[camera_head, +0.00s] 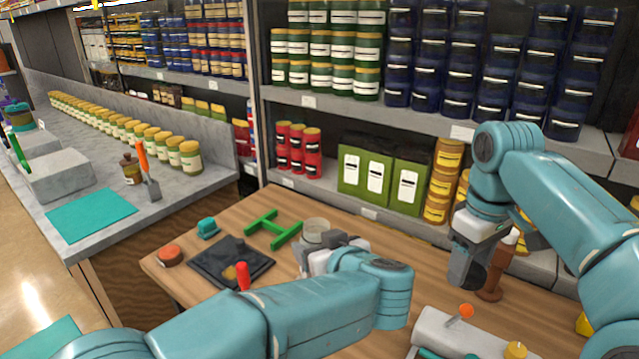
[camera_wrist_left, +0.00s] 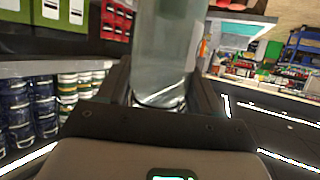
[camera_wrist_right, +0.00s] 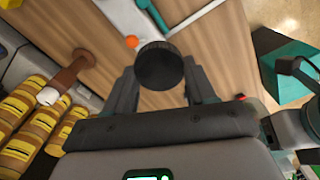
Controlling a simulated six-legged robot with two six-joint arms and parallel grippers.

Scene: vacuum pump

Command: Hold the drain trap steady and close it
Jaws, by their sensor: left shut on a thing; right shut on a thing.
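The drain trap, a clear glass jar (camera_head: 316,226), stands upright in my left gripper (camera_head: 312,258) near the middle of the wooden table. In the left wrist view the clear jar (camera_wrist_left: 165,45) lies between the two fingers, which are shut on it. My right gripper (camera_head: 466,268) is shut on a round black cap. In the right wrist view the cap (camera_wrist_right: 160,66) sits between the fingertips. The cap is well to the right of the jar and apart from it. The jar's base is hidden behind my left gripper.
A green H-shaped stand (camera_head: 272,230) and a black plate (camera_head: 215,258) lie left of the jar. A pale grey cylindrical body (camera_head: 450,335) with an orange-knobbed lever lies at the front right. A brown post (camera_head: 493,285) stands beside my right gripper. Stocked shelves line the back.

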